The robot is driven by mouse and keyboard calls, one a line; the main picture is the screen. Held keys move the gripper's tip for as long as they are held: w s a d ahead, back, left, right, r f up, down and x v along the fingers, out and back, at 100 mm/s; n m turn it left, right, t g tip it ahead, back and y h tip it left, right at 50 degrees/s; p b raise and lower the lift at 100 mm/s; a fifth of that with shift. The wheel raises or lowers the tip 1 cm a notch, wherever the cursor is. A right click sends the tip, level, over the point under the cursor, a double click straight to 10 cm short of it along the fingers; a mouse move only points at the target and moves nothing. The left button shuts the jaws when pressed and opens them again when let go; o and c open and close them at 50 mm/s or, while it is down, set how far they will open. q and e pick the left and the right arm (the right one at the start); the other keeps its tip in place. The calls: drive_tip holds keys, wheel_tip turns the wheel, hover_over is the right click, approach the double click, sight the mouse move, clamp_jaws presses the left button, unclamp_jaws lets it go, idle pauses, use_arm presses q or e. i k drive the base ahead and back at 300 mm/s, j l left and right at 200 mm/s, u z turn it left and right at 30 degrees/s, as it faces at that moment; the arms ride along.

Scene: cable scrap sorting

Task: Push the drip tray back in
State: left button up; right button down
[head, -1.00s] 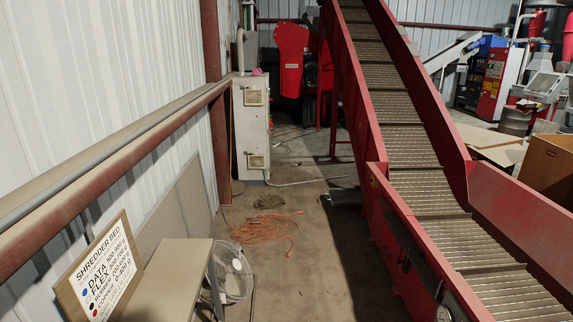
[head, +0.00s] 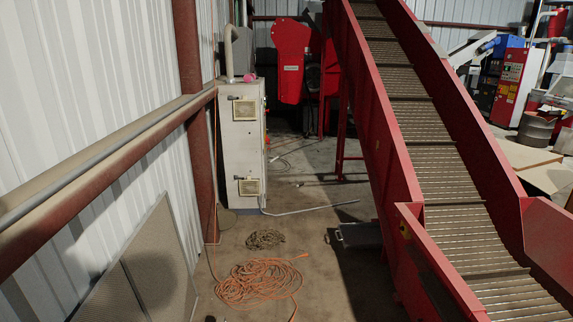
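A dark grey, flat tray-like thing (head: 358,235), which looks like the drip tray, lies on the floor at the left side of the red conveyor (head: 408,170). It sticks out to the left from beneath the conveyor's side, and a small handle-like part shows at its left end. Its right part is hidden by or in shadow under the conveyor. Neither of my grippers is in view.
An orange cable coil (head: 258,284) and a smaller brown coil (head: 265,239) lie on the floor left of the tray. A beige cabinet (head: 241,140) stands by the wall. A grey panel (head: 150,275) leans at the lower left.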

sight(356, 235)
drive_tip(key=i, duration=2.25)
drive_tip(key=i+z, duration=0.1)
drive_tip(key=i, duration=0.65)
drive_tip(key=i+j+z, duration=0.1)
drive_tip(key=i, duration=0.65)
drive_tip(key=i+j+z, duration=0.1)
drive_tip(key=i, duration=0.65)
drive_tip(key=i+z, duration=0.8)
drive_tip(key=i+j+z, duration=0.35)
drive_tip(key=i, duration=0.2)
drive_tip(key=i+j+z, duration=0.4)
drive_tip(key=l, duration=0.1)
